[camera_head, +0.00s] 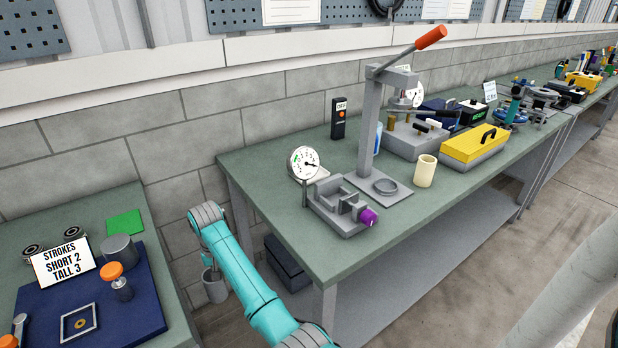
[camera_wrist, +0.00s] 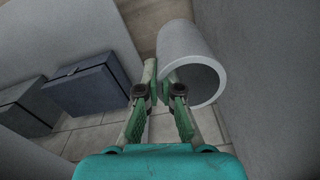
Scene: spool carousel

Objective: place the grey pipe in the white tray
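A grey, hollow, open-ended cylinder, which I take for the grey pipe (camera_head: 216,291), is low between the two benches in the head view. In the wrist view the pipe (camera_wrist: 184,40) is at the upper right with its open end towards me. Whether the pipe touches the floor is unclear. A square white-rimmed piece (camera_head: 63,324) on the left bench may be the white tray; I cannot tell.
Dark boxes (camera_head: 287,262) sit under the right bench (camera_head: 300,236) and also show in the wrist view (camera_wrist: 85,90). The left bench holds a blue mat (camera_head: 145,305), a sign (camera_head: 63,263) and a grey cylinder (camera_head: 118,249). A block wall stands behind.

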